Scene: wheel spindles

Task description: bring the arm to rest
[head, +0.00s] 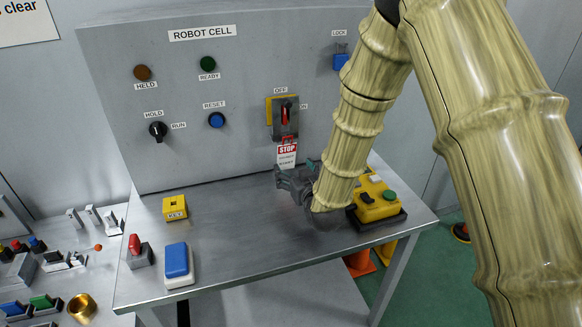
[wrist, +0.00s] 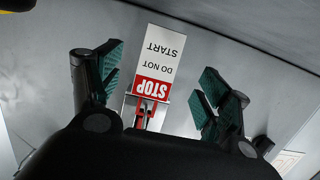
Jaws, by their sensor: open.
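My arm reaches down from the upper right of the head view, in front of the panel. My gripper (head: 295,174) is open and empty, low in front of the panel near the tag. In the wrist view the teal-padded fingers (wrist: 160,82) stand wide apart. A white and red STOP tag (head: 287,153) hangs below the red-handled switch (head: 286,115). The tag (wrist: 166,50) shows upside down between the fingers in the wrist view, apart from both. A red part (wrist: 149,110) lies behind the tag's end, partly hidden by the gripper's dark body.
A yellow pendant (head: 374,205) stands behind my forearm on the bench (head: 235,235). A yellow KEY block (head: 175,208), a blue-topped box (head: 177,262) and a red-handled part (head: 135,245) stand at left. The bench's middle is clear.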

